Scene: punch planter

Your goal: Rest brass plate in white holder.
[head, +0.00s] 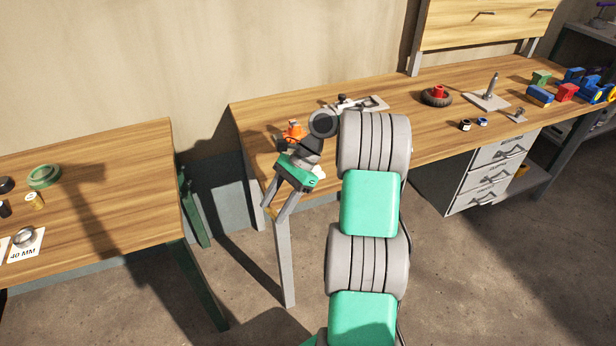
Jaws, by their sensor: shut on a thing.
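My gripper (274,211) points down at the front left corner of the right workbench, in front of its leg. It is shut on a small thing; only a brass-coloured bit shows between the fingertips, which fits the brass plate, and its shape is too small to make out. A small white thing (320,172) shows just right of the gripper's green body; I cannot tell whether it is the white holder. My arm hides part of the bench behind it.
On the right workbench (410,120) stand an orange tool (293,131), a grey metal device (370,103), a dark wheel with a red hub (437,96) and coloured blocks (566,91). The left table (110,190) holds a green ring (44,175). A gap separates the tables.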

